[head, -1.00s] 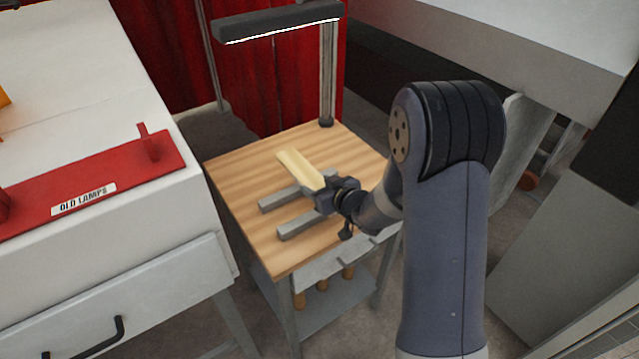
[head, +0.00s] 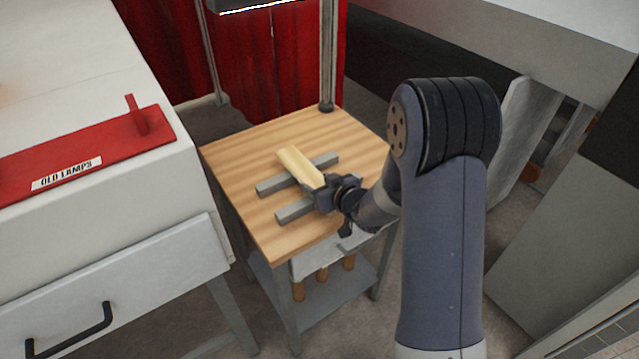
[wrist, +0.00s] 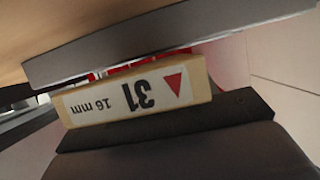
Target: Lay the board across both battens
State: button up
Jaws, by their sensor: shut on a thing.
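The board (head: 297,163) is a pale wooden piece that slants across the two grey battens in the head view. The far batten (head: 325,160) and the near batten (head: 290,212) lie roughly parallel on the wooden table top. My gripper (head: 325,194) is shut on the near end of the board, over the near batten. Contact with the far batten cannot be told.
The small table (head: 235,152) has bare wood around the battens. A lamp post (head: 328,60) stands at its back edge, before a red curtain (head: 270,70). A white cabinet (head: 110,190) with a red OLD LAMPS tray (head: 110,150) stands close at left.

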jog(key=shift+f+b, duration=0.3)
jog(key=shift+b, duration=0.15)
dwell(0.4)
jog(key=o, duration=1.1)
jog(key=shift+o, duration=0.2)
jog(key=v, duration=1.1)
jog(key=shift+w, duration=0.1)
jog(key=x, duration=1)
jog(key=shift+w+a+f, duration=0.15)
jog(key=shift+w+a, duration=0.1)
jog(key=shift+r+p, duration=0.2)
jog(key=shift+p, duration=0.1)
jog(key=shift+f, duration=0.1)
